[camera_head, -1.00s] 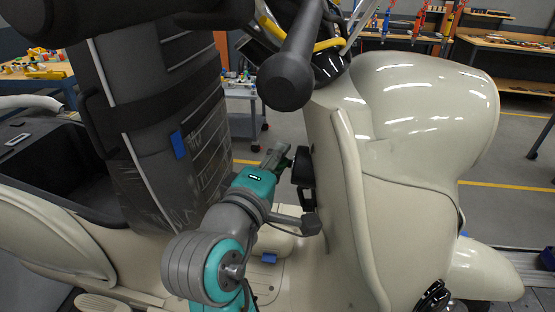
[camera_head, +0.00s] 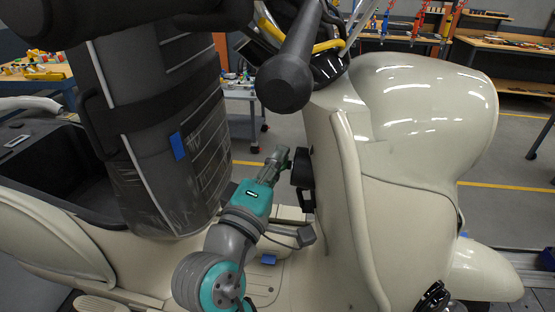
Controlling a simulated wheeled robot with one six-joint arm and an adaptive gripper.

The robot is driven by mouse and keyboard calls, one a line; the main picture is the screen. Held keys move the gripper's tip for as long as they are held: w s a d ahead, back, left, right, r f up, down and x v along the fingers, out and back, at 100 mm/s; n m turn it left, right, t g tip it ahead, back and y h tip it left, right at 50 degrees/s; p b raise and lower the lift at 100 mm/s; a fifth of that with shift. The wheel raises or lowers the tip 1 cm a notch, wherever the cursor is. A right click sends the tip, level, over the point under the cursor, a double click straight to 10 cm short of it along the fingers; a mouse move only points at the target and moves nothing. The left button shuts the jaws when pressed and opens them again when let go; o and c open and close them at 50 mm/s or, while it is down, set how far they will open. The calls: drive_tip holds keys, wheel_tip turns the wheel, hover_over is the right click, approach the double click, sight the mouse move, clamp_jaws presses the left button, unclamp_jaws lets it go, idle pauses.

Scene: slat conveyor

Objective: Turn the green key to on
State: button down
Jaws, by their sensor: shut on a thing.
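My gripper (camera_head: 281,160) is at the black lock housing (camera_head: 302,172) on the inner side of the cream scooter's front shield (camera_head: 340,190). A small green part, likely the green key (camera_head: 288,163), shows at the fingertips, just left of the housing. The gripper appears shut on it. The fingers and my wrist hide most of the key, so its turn angle cannot be read.
The dark seat (camera_head: 165,140) stands close on the left of my arm. A black handlebar grip (camera_head: 286,80) hangs above the gripper. The footboard (camera_head: 268,275) lies below. Workbenches (camera_head: 500,50) stand far behind.

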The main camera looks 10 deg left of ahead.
drive_tip(key=shift+f+t, duration=0.1)
drive_tip(key=shift+t, duration=0.3)
drive_tip(key=shift+m+t+h, duration=0.6)
drive_tip(key=shift+m+h, duration=0.1)
drive_tip(key=shift+h, duration=0.2)
drive_tip(key=shift+m+t+h, duration=1)
drive_tip(key=shift+m+h, duration=0.1)
drive_tip(key=shift+h, duration=0.2)
drive_tip(key=c, duration=1.2)
unclamp_jaws()
drive_tip(key=shift+r, duration=0.2)
